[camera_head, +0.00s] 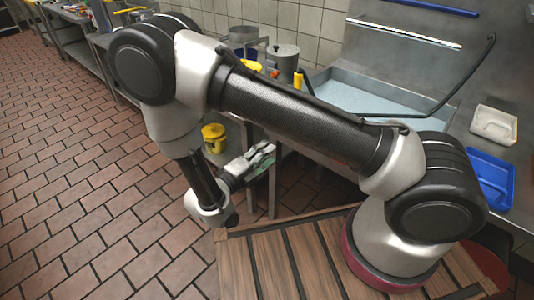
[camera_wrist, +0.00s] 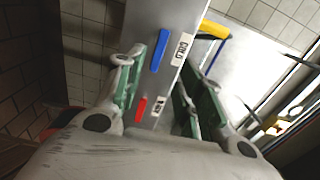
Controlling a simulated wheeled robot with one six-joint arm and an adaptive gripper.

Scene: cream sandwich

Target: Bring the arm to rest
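My arm is bent over the wooden slatted top (camera_head: 290,262), with its elbow at the upper left and its wrist hanging low in the head view. My gripper (camera_head: 262,158) points up and to the right, beside the metal counter. In the wrist view my gripper (camera_wrist: 158,85) has its two green-sided fingers apart, with nothing held between them. Beyond the gap are a blue handle (camera_wrist: 160,50) and a red handle (camera_wrist: 141,110) on a grey metal surface.
A sink basin (camera_head: 370,95) with a hose, a metal pot (camera_head: 285,60), a white tray (camera_head: 494,125) and a blue tray (camera_head: 491,180) are along the right. A yellow bucket (camera_head: 213,136) is behind my wrist. Brick floor (camera_head: 75,185) is open at left.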

